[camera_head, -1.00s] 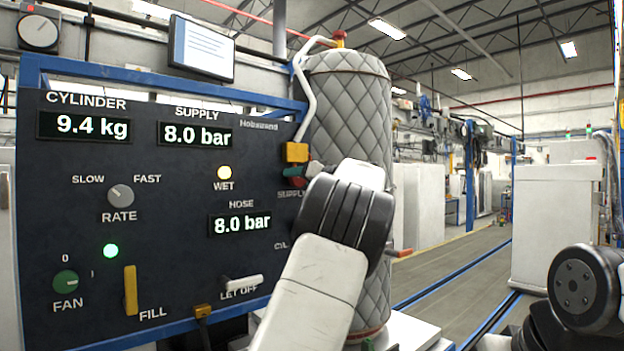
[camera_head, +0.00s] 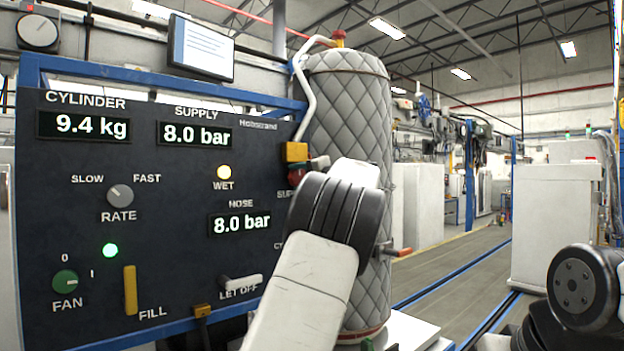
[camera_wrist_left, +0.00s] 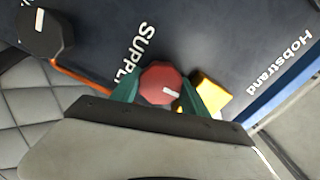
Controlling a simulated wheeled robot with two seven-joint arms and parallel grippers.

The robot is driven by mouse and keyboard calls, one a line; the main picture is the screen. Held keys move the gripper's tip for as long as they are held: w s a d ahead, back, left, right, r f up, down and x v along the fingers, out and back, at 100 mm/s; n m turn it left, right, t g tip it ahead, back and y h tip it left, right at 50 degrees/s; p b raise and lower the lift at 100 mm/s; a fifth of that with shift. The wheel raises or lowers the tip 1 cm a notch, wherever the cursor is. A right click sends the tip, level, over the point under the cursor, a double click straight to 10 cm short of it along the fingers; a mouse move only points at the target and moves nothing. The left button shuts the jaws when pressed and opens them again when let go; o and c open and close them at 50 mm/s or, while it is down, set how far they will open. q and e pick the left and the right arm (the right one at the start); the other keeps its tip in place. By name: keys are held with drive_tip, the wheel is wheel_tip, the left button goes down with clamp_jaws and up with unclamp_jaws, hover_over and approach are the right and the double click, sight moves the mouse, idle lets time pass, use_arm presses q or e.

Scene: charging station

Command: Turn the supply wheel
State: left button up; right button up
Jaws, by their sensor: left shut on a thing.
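The supply wheel is a red knob (camera_wrist_left: 163,84) with a white mark, on the dark panel (camera_wrist_left: 200,40) beside the printed word SUPPLY. In the head view only a small red part of the wheel (camera_head: 297,174) shows, left of my left gripper. My left gripper (camera_wrist_left: 158,90) has its green fingers on both sides of the wheel and is shut on it. In the head view its fingers are mostly hidden by my wrist. My right gripper is not in view. The supply display (camera_head: 195,134) reads 8.0 bar, and the hose display (camera_head: 240,223) also reads 8.0 bar.
A grey quilted cylinder (camera_head: 350,105) stands right behind the wheel, close to my left arm. A black knob (camera_wrist_left: 44,32) sits near the wheel in the wrist view. The panel also carries a yellow fill lever (camera_head: 130,290) and a white let-off lever (camera_head: 241,282).

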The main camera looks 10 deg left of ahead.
use_arm(q)
drive_tip(key=shift+m, duration=0.5)
drive_tip(key=o, duration=1.4)
drive_tip(key=shift+c, duration=0.2)
drive_tip(key=shift+r, duration=0.15)
